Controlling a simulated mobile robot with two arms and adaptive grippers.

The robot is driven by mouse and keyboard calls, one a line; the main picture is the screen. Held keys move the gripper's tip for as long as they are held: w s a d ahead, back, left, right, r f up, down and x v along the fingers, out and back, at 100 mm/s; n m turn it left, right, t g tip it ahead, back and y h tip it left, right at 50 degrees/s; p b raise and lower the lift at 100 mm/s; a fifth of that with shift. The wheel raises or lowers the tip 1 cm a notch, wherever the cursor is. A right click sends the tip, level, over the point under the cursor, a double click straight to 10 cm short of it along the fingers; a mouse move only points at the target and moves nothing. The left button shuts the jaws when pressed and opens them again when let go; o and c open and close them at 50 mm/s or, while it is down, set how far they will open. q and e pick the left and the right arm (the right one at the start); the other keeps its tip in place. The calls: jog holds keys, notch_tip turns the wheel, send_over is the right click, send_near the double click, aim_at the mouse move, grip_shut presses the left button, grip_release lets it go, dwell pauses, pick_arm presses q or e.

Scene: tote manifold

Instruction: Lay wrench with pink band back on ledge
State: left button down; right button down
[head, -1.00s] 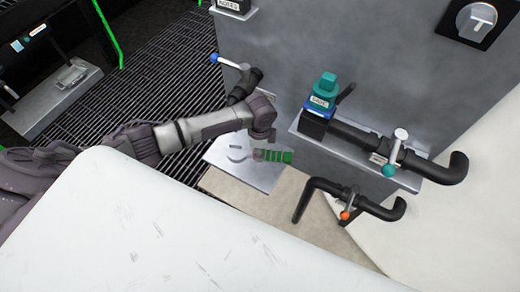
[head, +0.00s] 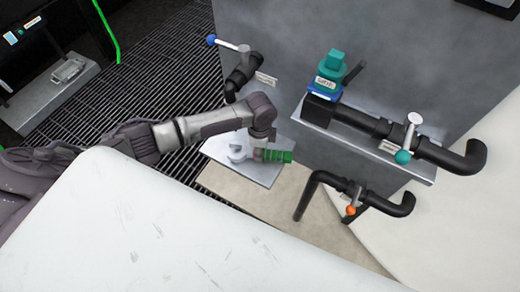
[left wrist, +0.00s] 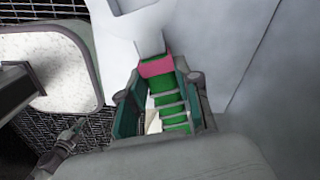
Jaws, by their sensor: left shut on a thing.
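The wrench (head: 274,156) has a green ribbed handle and a grey open-ended head. Its pink band (left wrist: 156,67) shows clearly in the left wrist view, between the head and the handle. The grey ledge (head: 262,176) is a flat plate beside the grey cabinet. My left gripper (head: 259,153) is over the ledge, and its fingers (left wrist: 160,104) are shut around the green handle. The wrench lies roughly flat over the ledge; I cannot tell whether it touches it. My right gripper is in neither view.
A black pipe with an orange-tipped valve (head: 351,209) stands right of the ledge. A higher shelf (head: 330,142) carries a teal and blue fitting (head: 327,80) and a teal-tipped valve (head: 403,157). A blue-tipped lever (head: 211,40) sticks out behind my left arm. A white surface (head: 150,220) fills the front.

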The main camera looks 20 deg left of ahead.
pick_arm(q)
jog(key=shift+f+b, duration=0.3)
jog(key=shift+f, duration=0.3)
jog(key=c, duration=0.7)
grip_release()
jog(key=shift+r, duration=0.1)
